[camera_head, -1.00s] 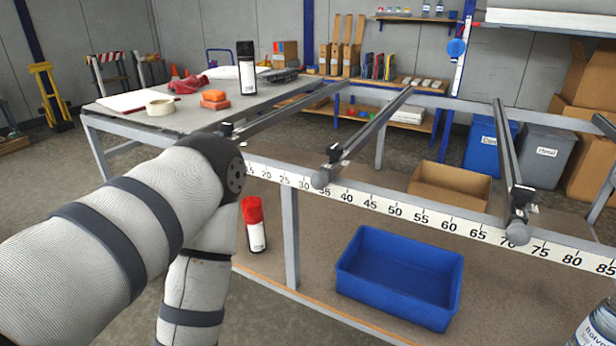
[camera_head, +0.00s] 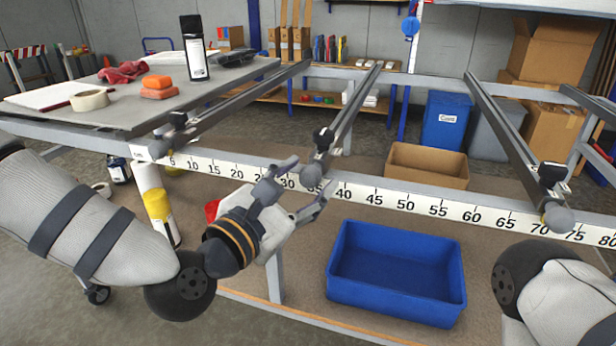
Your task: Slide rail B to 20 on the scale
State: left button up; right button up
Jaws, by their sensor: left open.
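The middle rail (camera_head: 352,103) slopes from the back to the front beam and ends in a grey knob (camera_head: 311,176). I take it for rail B, but its letter is not legible. The knob sits near 35 on the white number scale (camera_head: 440,207); the 35 mark is hidden there. The 20 mark (camera_head: 236,174) is to its left. My left gripper (camera_head: 313,174) is open, its two fingers pointing at the knob, one on each side of it in the picture. I cannot tell whether they touch it. My right gripper is out of view; only my right arm shows.
A left rail (camera_head: 235,102) ends near 5 and a right rail (camera_head: 505,125) near 70. A blue bin (camera_head: 397,272) and a cardboard box (camera_head: 428,165) stand below the beam. The scale between the left and middle rails carries no other rail.

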pick_arm(q)
jog(key=shift+x, duration=1)
